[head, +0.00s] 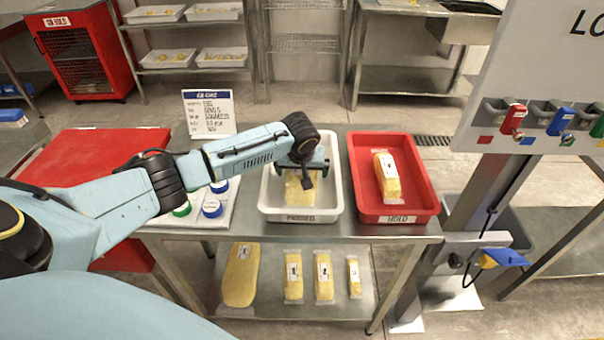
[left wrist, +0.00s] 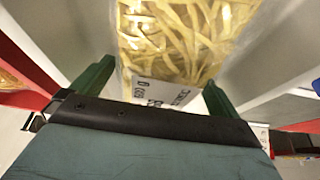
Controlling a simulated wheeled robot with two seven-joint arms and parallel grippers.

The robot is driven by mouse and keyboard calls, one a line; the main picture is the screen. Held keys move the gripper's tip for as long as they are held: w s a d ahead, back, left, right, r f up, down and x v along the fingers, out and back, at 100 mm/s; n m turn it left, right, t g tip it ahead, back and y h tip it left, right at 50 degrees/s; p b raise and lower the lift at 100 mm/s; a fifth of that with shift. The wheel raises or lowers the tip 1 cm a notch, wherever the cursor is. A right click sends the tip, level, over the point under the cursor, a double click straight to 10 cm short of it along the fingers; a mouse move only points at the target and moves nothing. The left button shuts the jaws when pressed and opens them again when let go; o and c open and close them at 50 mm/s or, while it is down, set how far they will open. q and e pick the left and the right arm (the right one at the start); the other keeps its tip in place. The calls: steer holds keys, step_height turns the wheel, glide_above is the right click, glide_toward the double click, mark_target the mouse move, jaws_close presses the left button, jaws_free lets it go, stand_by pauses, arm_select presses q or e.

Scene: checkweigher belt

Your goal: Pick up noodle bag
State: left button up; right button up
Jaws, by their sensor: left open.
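A noodle bag (head: 299,190) lies in the white tray (head: 300,218) labelled PASSED, partly hidden by my left gripper. My left gripper (head: 306,166) is over this tray, directly above the bag. In the left wrist view the bag (left wrist: 185,35) shows yellow noodles in clear film with a white printed label, close ahead of the fingers. The green fingers of my left gripper (left wrist: 155,88) are apart, one at each side of the label end. Whether they touch the bag is unclear. My right gripper is not in view.
A red tray (head: 412,212) labelled HOLD stands right of the white tray and holds another noodle bag (head: 386,177). Several bags lie on the lower shelf (head: 270,309).

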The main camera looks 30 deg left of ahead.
arm_select(q)
steer(key=shift+r, duration=0.1)
steer(key=c, duration=1.3)
